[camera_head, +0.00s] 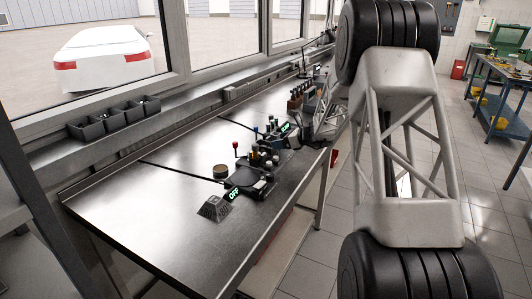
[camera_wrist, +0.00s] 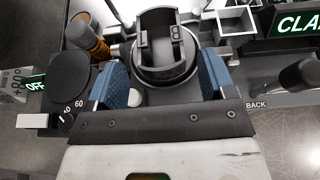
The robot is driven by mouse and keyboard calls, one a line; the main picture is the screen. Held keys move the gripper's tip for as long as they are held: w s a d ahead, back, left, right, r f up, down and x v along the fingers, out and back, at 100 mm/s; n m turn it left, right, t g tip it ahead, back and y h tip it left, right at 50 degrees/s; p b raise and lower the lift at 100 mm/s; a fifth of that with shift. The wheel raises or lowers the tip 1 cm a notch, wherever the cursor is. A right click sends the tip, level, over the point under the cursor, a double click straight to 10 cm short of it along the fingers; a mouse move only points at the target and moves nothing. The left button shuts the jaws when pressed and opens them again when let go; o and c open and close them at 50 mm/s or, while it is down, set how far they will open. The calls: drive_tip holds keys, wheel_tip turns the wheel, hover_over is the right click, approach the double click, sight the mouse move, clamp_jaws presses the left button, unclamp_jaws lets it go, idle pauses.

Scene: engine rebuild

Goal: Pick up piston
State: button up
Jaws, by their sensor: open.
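In the wrist view the piston (camera_wrist: 163,62) appears as a dark grey round part with raised skirt walls and an open middle, sitting upright on the fixture. My gripper (camera_wrist: 164,76) is open, with one blue-padded finger on each side of the piston. A gap seems to show on both sides; whether a finger touches it I cannot tell.
A black-knobbed lever (camera_wrist: 298,75) and a green-lettered display (camera_wrist: 299,22) are at right. The workbench (camera_head: 130,205) has free room at its near left; grey bins (camera_head: 115,117) line the sill.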

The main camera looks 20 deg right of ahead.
sight(268, 143)
drive_tip(key=shift+x, duration=0.85)
drive_tip(key=shift+x, duration=2.6)
drive_tip(key=shift+f, duration=0.1)
drive_tip(key=c, duration=1)
